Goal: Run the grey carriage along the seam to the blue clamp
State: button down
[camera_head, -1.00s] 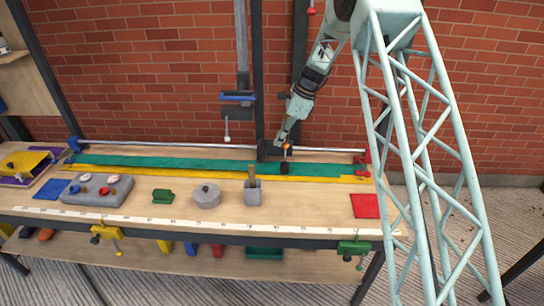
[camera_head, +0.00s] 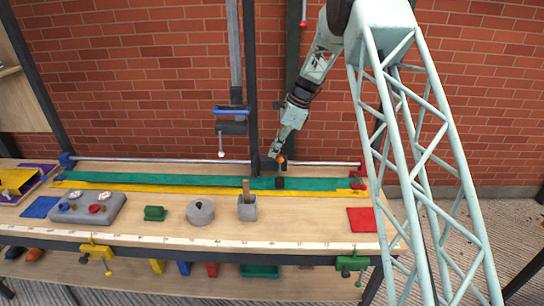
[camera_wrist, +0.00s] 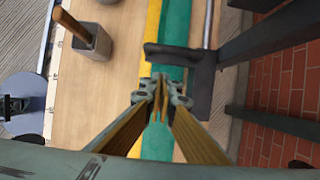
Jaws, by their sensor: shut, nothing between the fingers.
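The grey carriage (camera_head: 268,166) sits on the metal rail at the back of the bench, nearer its right end. In the wrist view its dark arm (camera_wrist: 168,50) reaches across the seam of the teal and yellow strips. The blue clamp (camera_head: 67,160) is at the rail's far left end. My gripper (camera_head: 281,160) is low over the strips, on the right side of the carriage. In the wrist view my gripper's fingertips (camera_wrist: 160,87) are together and empty, close to the carriage arm. I cannot tell whether they touch it.
A red clamp (camera_head: 361,188) is at the rail's right end. A dark upright post (camera_head: 251,80) stands behind the carriage. A grey pot with a wooden handle (camera_head: 247,209), a round grey weight (camera_head: 200,213) and a green block (camera_head: 155,213) stand in front. The strips left of the carriage look clear.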

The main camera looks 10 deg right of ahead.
jog(key=b+x, duration=0.1)
jog(key=x, duration=0.8)
jog(key=shift+f, duration=0.15)
dwell(0.4)
